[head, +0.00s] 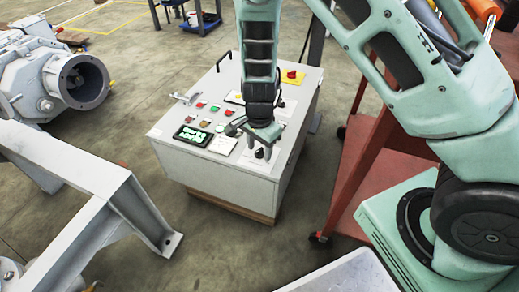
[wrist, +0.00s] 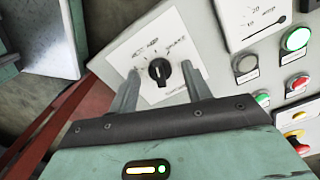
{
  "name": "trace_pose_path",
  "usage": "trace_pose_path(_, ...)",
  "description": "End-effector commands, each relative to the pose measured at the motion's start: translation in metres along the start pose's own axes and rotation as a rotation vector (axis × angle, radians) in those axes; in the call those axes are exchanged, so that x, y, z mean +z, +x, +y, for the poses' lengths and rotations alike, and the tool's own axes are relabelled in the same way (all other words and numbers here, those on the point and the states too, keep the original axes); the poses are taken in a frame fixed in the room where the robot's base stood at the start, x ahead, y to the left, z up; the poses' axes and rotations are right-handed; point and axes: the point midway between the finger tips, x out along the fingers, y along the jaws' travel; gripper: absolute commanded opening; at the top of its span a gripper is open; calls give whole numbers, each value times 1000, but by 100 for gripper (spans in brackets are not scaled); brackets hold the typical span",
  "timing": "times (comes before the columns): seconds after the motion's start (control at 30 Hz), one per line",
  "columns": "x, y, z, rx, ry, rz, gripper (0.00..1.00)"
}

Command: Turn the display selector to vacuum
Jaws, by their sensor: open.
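The display selector (wrist: 159,71) is a black rotary knob on a white label plate (wrist: 133,58) with small text around it, mostly too small to read. In the head view the knob (head: 259,153) sits at the near right of the control cabinet's top panel. My gripper (wrist: 161,69) is open, with one finger on each side of the knob in the wrist view. I cannot tell if the fingers touch it. In the head view my gripper (head: 263,145) points down over the knob. The knob's exact setting is not clear. A green-lit display (head: 192,136) is on the panel's left.
The grey cabinet (head: 215,178) carries several buttons, lamps, a gauge (wrist: 258,18) and a red emergency stop (head: 292,74). A red cart (head: 358,165) stands close on the right. A grey steel frame (head: 110,190) and machine (head: 45,75) stand on the left.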

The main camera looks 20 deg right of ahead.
Motion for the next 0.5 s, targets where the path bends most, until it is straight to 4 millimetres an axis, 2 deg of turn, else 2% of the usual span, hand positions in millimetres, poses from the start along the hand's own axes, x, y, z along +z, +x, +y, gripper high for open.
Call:
trace_pose_path(0.23, 0, 0, 0, 0, 0, 0, 49)
trace_pose_path(0.4, 0, 0, 0, 0, -1, 0, 4)
trace_pose_path(0.5, 0, 0, 0, 0, -1, 0, 4)
